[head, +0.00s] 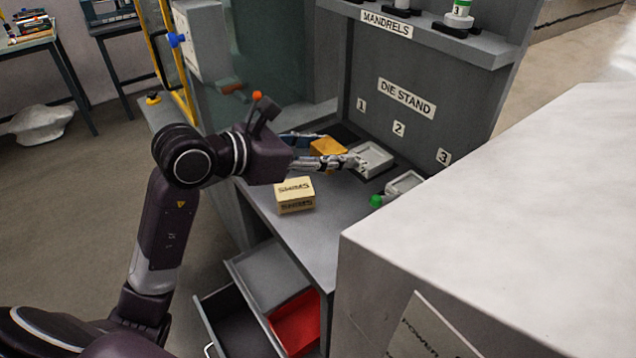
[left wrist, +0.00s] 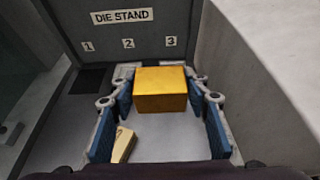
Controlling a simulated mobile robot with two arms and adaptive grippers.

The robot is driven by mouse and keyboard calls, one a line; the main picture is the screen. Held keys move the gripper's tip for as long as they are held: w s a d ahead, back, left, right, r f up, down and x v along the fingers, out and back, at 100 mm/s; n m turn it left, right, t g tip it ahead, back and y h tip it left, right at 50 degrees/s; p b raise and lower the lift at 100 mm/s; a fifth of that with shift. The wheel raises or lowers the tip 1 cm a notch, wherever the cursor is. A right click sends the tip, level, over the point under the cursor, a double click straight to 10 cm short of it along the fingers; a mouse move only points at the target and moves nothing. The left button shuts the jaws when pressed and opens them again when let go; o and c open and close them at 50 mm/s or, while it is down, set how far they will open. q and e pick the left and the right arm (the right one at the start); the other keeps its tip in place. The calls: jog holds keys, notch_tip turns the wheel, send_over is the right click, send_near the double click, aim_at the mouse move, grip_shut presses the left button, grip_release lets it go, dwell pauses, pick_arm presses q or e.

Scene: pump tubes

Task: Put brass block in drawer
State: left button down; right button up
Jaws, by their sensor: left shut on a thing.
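The brass block (head: 327,146) is a golden-yellow box at the far part of the grey bench in the head view. In the left wrist view the brass block (left wrist: 160,90) sits between the fingertips. My left gripper (head: 332,152) is shut on it, with blue-padded fingers (left wrist: 162,100) on either side. Whether the block touches the bench is hard to tell. An open drawer (head: 262,274) sticks out below the bench front, with a grey part and a red part inside. Another open drawer (head: 232,325) is lower down. My right gripper is not in view.
A SHIMS box (head: 295,195) stands on the bench near the front edge. Grey trays (head: 372,160) and a green-capped item (head: 376,201) sit to the right. The DIE STAND panel (head: 420,110) rises behind. A large pale cabinet (head: 500,210) blocks the right side.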

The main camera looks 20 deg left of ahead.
pick_arm(q)
jog(key=shift+w+f, duration=0.1)
jog(key=shift+f, duration=0.1)
notch_tip(320, 180, down, 7)
send_over(326, 230)
notch_tip(326, 230, down, 7)
jog(key=shift+r, duration=0.2)
jog(key=shift+f+b, duration=0.3)
jog(key=shift+f, duration=2.3)
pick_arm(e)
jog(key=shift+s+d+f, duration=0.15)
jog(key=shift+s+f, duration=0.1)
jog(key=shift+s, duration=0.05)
pick_arm(q)
jog(key=shift+f, duration=0.1)
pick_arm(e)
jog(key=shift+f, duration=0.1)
pick_arm(q)
jog(key=c, duration=1.5)
grip_release()
jog(key=shift+f, duration=0.25)
jog(key=o, duration=0.4)
jog(key=shift+r, duration=0.1)
